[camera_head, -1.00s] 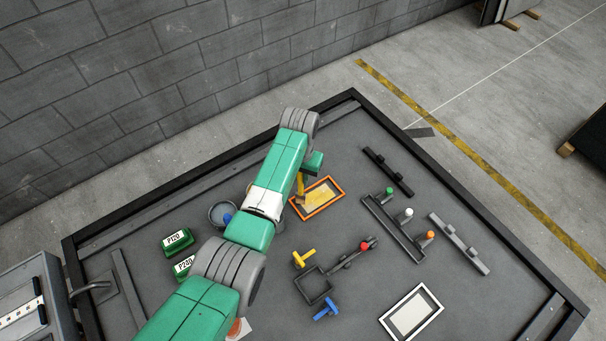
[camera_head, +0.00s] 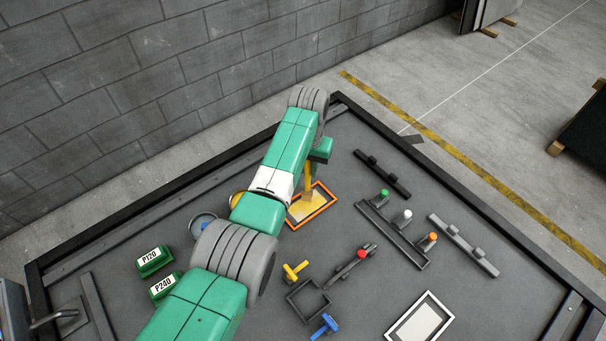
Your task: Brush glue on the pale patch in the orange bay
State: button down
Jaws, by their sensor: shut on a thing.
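The orange bay (camera_head: 325,208) is a rectangular orange frame lying on the grey bench top, partly behind my arm. Inside it lies the pale patch (camera_head: 314,207), which looks tan-yellow; its left part is hidden. My gripper (camera_head: 309,164) is over the far side of the bay, its fingers mostly hidden by my arm. It is shut on a yellow-handled brush (camera_head: 308,178) that points down. The brush's lower end is at the patch, but I cannot tell whether it touches.
A grey pot with something blue (camera_head: 203,223) and a yellow round thing (camera_head: 237,198) are partly behind my arm. Green P120 (camera_head: 155,262) and P240 (camera_head: 165,285) blocks stand left. A white-framed bay (camera_head: 446,310), yellow (camera_head: 295,270) and blue (camera_head: 325,325) tools and a peg rack (camera_head: 393,233) lie right.

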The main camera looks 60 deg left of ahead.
jog(key=w+b, duration=0.1)
jog(key=b, duration=0.1)
jog(key=w+b, duration=0.1)
jog(key=b, duration=0.2)
jog(key=w+b, duration=0.1)
jog(key=b, duration=0.2)
jog(key=shift+w+a+f, duration=0.15)
jog(key=shift+a+f, duration=0.1)
jog(key=shift+a, duration=0.15)
jog(key=shift+w+r+b, duration=0.1)
jog(key=shift+w+b, duration=0.1)
jog(key=shift+b, duration=0.65)
notch_tip(320, 180, up, 8)
jog(key=p, duration=0.3)
jog(key=shift+w+r, duration=0.25)
jog(key=shift+w, duration=0.2)
